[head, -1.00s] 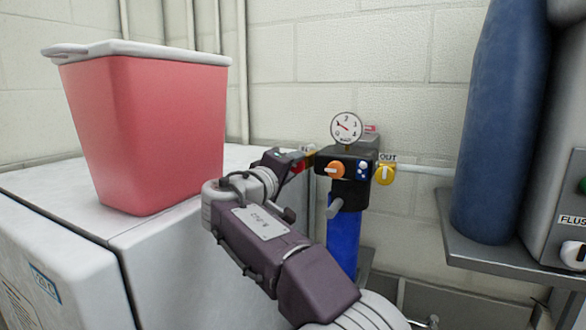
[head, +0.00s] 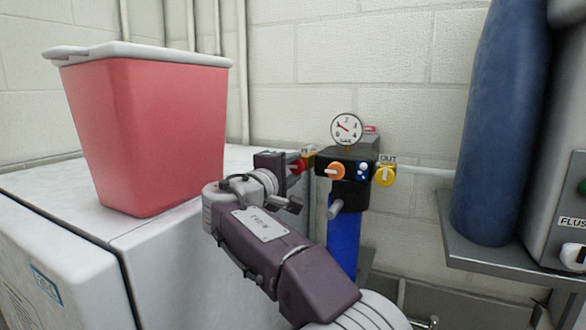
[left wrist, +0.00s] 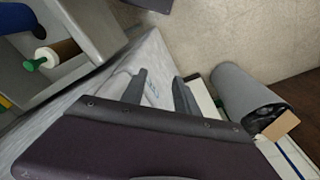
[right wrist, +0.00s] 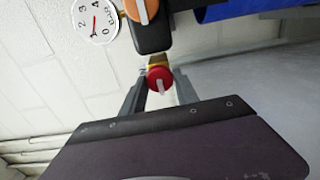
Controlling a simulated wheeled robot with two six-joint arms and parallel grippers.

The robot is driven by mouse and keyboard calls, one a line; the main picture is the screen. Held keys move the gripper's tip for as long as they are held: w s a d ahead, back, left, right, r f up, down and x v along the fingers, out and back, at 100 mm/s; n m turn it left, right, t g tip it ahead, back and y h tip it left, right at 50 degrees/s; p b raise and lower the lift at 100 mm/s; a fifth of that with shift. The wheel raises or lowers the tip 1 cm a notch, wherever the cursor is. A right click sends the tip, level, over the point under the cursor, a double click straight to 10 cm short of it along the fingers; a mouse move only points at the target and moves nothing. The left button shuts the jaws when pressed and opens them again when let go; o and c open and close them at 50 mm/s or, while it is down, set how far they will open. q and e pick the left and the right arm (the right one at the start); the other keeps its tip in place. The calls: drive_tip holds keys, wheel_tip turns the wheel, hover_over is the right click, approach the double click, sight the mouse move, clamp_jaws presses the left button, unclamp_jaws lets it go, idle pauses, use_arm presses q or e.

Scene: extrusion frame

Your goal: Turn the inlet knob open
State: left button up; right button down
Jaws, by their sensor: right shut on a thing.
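The red inlet knob (right wrist: 159,79) with a white pointer mark shows in the right wrist view. It also shows in the head view (head: 299,166), at the left end of the regulator block, below a yellow fitting. My right gripper (right wrist: 157,84) is shut on the knob, one finger on each side of it. In the head view my right gripper (head: 293,168) reaches the knob from the left, and its fingers are partly hidden. My left gripper (left wrist: 162,92) shows only in the left wrist view, with its fingers apart and nothing between them.
Close to the knob are an orange knob (head: 336,171), a pressure gauge (head: 346,129) and a yellow OUT knob (head: 385,175). A red bin (head: 150,135) stands on a white cabinet (head: 150,235) at left. A blue cylinder (head: 497,130) stands at right.

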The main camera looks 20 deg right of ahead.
sight(294, 169)
drive_tip(key=c, duration=1)
unclamp_jaws()
drive_tip(key=shift+o, duration=0.2)
drive_tip(key=shift+a, duration=0.1)
drive_tip(key=b+v, duration=0.2)
drive_tip(key=v, duration=0.2)
drive_tip(key=shift+s+a+f+b, duration=0.1)
drive_tip(key=shift+a+f+b, duration=0.1)
drive_tip(key=shift+f+b, duration=0.2)
drive_tip(key=v, duration=0.3)
drive_tip(key=b+v, duration=0.1)
drive_tip(key=shift+s+a+r, duration=0.15)
drive_tip(key=shift+s+r, duration=0.1)
drive_tip(key=shift+r, duration=0.15)
